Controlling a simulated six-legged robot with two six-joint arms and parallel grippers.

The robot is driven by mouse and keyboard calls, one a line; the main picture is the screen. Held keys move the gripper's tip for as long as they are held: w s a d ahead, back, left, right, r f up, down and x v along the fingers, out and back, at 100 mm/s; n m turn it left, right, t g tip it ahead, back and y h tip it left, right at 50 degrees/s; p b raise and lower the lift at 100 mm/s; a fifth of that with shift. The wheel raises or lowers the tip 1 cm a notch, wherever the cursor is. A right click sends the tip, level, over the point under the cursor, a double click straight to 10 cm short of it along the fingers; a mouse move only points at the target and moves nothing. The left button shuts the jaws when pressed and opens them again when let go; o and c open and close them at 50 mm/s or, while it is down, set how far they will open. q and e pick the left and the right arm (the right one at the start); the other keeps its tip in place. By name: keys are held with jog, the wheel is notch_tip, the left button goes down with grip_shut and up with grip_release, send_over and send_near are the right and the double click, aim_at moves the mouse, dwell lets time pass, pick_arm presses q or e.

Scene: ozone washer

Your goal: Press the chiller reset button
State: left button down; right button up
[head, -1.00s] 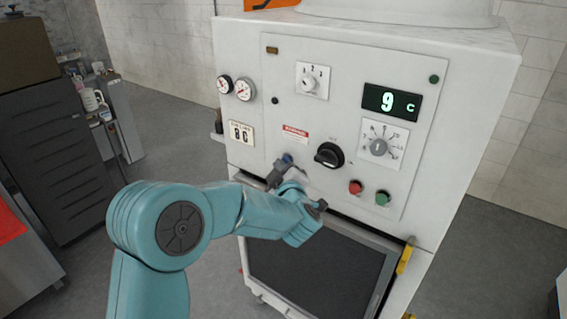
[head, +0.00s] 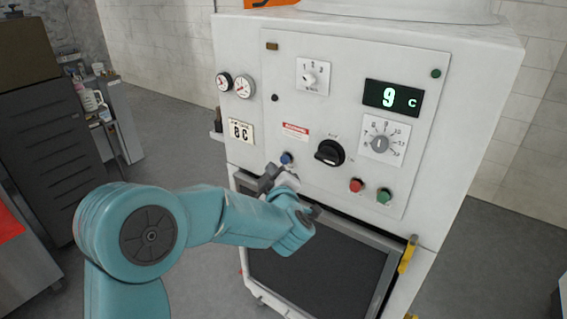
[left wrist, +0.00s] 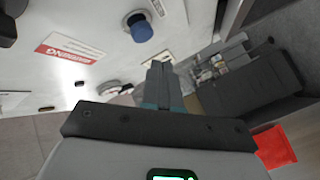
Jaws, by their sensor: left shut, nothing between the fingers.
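A white chiller panel (head: 330,110) faces me in the head view. A blue button (head: 287,158) sits at its lower left, below a red warning label; no readable label names it as the reset. The blue button also shows near the top of the left wrist view (left wrist: 141,29). My left gripper (head: 268,172) is shut and empty, just below and left of the blue button in the head view. In the left wrist view its fingers (left wrist: 160,72) appear beside and below the button, with a visible gap. My right gripper is not in view.
A red button (head: 356,185) and a green button (head: 384,196) sit to the right, below a black rotary switch (head: 329,153). The display (head: 392,98) reads 9 C. A dark framed panel (head: 320,255) lies below. Cabinets stand at the far left.

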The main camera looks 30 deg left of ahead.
pick_arm(q)
jog(key=s+b, duration=0.1)
jog(key=s, duration=0.2)
jog(key=shift+s+a, duration=0.15)
jog(key=shift+s, duration=0.1)
dwell(0.6)
